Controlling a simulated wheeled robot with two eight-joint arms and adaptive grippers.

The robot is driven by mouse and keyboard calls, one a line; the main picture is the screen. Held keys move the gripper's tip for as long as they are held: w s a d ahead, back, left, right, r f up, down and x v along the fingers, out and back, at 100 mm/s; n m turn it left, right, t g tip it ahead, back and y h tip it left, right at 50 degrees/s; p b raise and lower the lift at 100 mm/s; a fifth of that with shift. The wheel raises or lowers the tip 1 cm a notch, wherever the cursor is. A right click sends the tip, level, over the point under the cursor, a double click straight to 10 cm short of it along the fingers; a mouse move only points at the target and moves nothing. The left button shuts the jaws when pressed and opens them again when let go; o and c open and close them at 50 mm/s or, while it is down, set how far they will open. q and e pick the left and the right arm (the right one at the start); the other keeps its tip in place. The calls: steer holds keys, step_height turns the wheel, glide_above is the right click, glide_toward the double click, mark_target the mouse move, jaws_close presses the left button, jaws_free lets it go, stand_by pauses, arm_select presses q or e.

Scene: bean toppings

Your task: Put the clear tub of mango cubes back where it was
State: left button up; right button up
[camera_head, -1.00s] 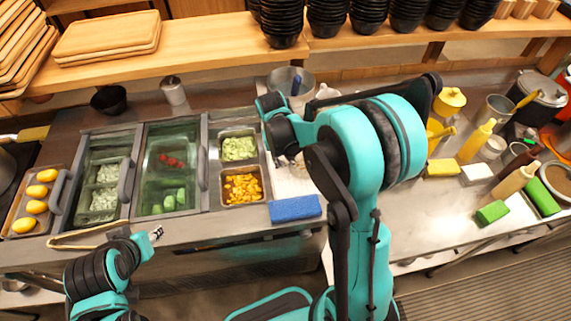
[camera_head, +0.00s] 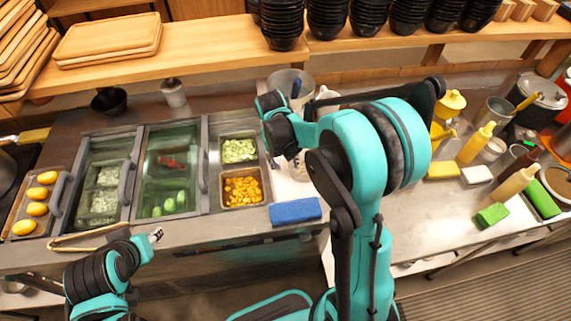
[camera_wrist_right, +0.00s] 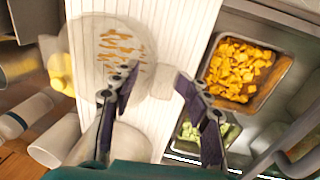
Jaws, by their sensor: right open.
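In the right wrist view, a round, pale translucent tub with orange pieces in it (camera_wrist_right: 103,42) sits on a white striped cloth (camera_wrist_right: 180,30); it looks like the clear mango tub. My right gripper (camera_wrist_right: 156,88) is open, with its fingers spread over the near side of the tub and cloth. One finger overlaps the tub; I cannot tell whether they touch. In the head view my right arm hides most of this area. A steel pan of orange mango cubes (camera_head: 242,189) also shows in the wrist view (camera_wrist_right: 238,72). My left gripper (camera_head: 156,236) is low at the left, its jaws unclear.
A pan of pale green cubes (camera_head: 238,150) adjoins the mango pan. A blue sponge (camera_head: 295,211) lies at the counter's front edge. Yellow bottles (camera_head: 478,142) and a green sponge (camera_head: 492,215) stand right of my arm. Stacked black bowls (camera_head: 327,18) fill the shelf above.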

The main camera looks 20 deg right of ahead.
step_height(320, 180, up, 10)
steer(key=a+p, duration=0.1)
steer(key=p, duration=0.1)
steer(key=s+a+r+n+t+y, duration=0.1)
steer(key=s+a+r+t, duration=0.3)
steer(key=s, duration=1)
steer(key=n+t, duration=0.1)
steer(key=t, duration=0.2)
steer(key=shift+s+r+n+t+y, duration=0.15)
steer(key=shift+n+t+y, duration=0.15)
steer(key=shift+n, duration=0.1)
steer(key=shift+a, duration=0.1)
step_height(320, 180, down, 9)
steer(key=b, duration=0.8)
steer(key=shift+b, duration=0.4)
steer(key=shift+r, duration=0.2)
